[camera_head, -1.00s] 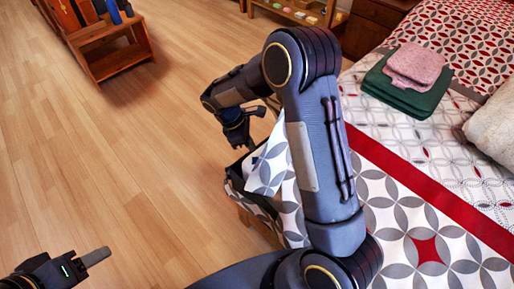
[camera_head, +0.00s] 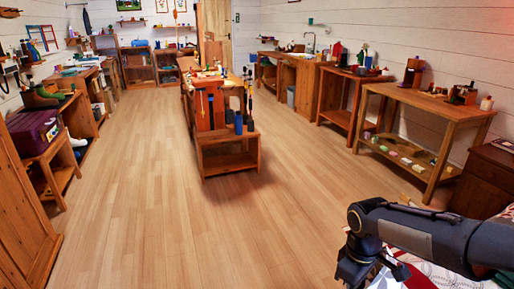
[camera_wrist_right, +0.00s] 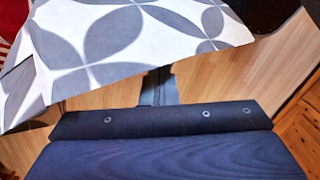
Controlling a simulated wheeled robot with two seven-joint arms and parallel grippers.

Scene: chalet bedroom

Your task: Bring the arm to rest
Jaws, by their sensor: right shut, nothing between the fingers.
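My right arm (camera_head: 430,235) comes in from the lower right of the head view, bent at the elbow, with its forearm end hanging down past the bottom edge. My right gripper (camera_wrist_right: 157,84) shows in the right wrist view as a dark body with its fingers together and nothing between them. Grey and white patterned cloth (camera_wrist_right: 130,42) lies beyond the fingers in that view; I cannot tell how near it is. My left gripper is outside both views.
A wooden bench with tools (camera_head: 228,150) stands mid-room. Workbenches (camera_head: 430,110) line the right wall, with a dark wooden cabinet (camera_head: 490,180) nearer. Shelves and a purple case (camera_head: 33,132) are at left. The floor (camera_head: 180,235) between is clear. A bit of the bed shows lower right.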

